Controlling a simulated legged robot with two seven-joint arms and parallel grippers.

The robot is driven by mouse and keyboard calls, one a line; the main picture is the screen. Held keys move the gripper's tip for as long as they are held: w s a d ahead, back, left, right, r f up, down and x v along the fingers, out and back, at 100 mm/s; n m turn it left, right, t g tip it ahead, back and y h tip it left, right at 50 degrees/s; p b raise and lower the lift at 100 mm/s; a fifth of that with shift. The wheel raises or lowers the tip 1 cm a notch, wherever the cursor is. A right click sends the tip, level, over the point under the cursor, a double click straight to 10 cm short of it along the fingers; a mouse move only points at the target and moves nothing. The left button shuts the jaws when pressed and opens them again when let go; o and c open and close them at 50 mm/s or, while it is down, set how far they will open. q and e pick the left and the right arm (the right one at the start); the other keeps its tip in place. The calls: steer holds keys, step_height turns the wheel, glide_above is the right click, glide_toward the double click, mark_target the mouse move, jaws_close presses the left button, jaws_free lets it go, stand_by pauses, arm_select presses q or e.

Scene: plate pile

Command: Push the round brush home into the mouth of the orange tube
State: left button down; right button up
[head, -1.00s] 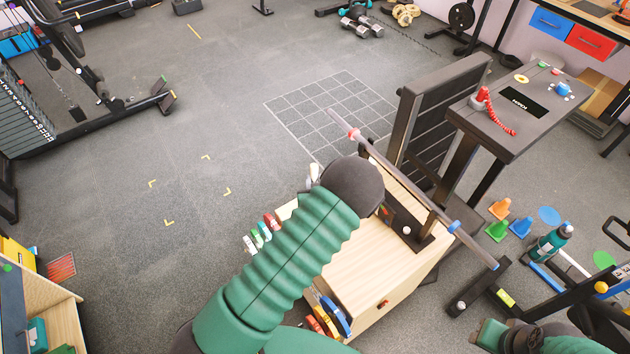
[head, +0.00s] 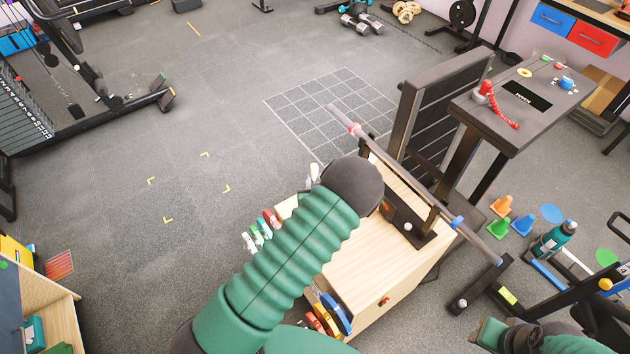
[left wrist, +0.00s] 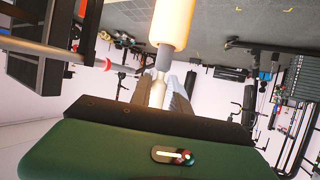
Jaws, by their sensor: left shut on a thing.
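In the left wrist view my left gripper (left wrist: 161,92) is shut on the round brush, whose cream handle (left wrist: 157,94) lies between the grey fingers. A dark grey part (left wrist: 165,57) of the brush lies beyond the fingers. It meets the near end of the glowing pale orange tube (left wrist: 173,23), roughly in line with it. I cannot tell how deep the brush sits. In the head view my dark wrist hides the left gripper and most of this. My right gripper (head: 489,334) is partly visible at the bottom right; its fingers do not show.
A pale wooden cabinet (head: 365,292) stands under my left arm. A long grey bar (head: 415,189) with a red and a blue ring runs across it. A dark side table (head: 520,105), cones (head: 501,204) and a bottle (head: 553,240) are to the right.

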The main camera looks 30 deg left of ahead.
arm_select(q)
steer(key=shift+f+b, duration=1.55)
steer(key=shift+f, duration=0.45)
steer(key=c, duration=1.2)
jaws_free()
steer(key=shift+s, duration=0.1)
steer(key=shift+o, duration=0.2)
steer(key=shift+r, duration=0.15)
